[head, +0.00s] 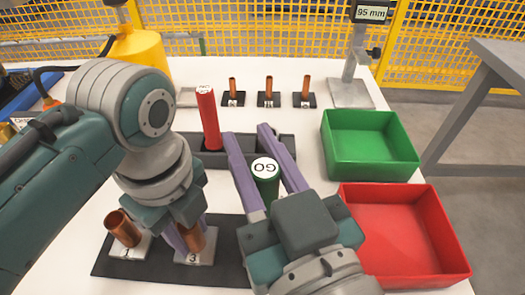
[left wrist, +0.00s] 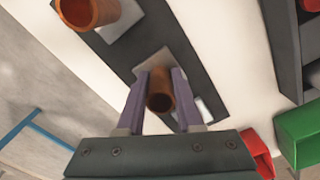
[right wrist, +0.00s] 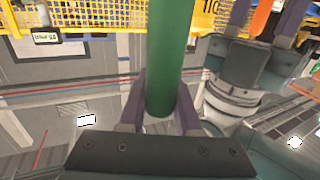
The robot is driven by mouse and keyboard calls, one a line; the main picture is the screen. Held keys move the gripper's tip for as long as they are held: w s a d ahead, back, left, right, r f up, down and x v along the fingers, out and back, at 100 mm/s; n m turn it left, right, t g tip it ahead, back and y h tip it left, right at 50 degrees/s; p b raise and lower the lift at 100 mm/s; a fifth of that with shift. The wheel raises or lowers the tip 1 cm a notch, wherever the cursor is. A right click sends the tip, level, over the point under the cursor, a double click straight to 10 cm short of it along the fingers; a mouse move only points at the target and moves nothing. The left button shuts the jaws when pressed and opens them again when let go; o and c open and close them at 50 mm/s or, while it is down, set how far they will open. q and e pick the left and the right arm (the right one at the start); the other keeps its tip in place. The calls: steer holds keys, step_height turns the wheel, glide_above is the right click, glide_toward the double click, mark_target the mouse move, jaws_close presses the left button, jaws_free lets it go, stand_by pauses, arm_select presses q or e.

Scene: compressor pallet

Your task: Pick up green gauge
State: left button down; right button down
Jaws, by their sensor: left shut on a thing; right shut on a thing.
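The green gauge (head: 267,188) has a white cap marked GO. My right gripper (head: 248,135) is shut on it, with a purple finger on either side. The gauge also stands between the fingers in the right wrist view (right wrist: 168,60). Its lower end is hidden in the head view. My left gripper (head: 185,238) is shut on a copper tube (head: 197,240) at the pad marked 3. The tube also shows between the fingers in the left wrist view (left wrist: 160,93).
A red gauge (head: 208,120) stands in the dark holder (head: 290,150). Another copper tube (head: 124,229) leans on pad 1. Several small copper tubes stand on black bases behind. A green bin (head: 370,165) and a red bin (head: 445,240) lie to the right.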

step_height(320, 180, up, 10)
stand_by(0.5)
arm_select(q)
steer(key=shift+c, duration=2.4)
jaws_free()
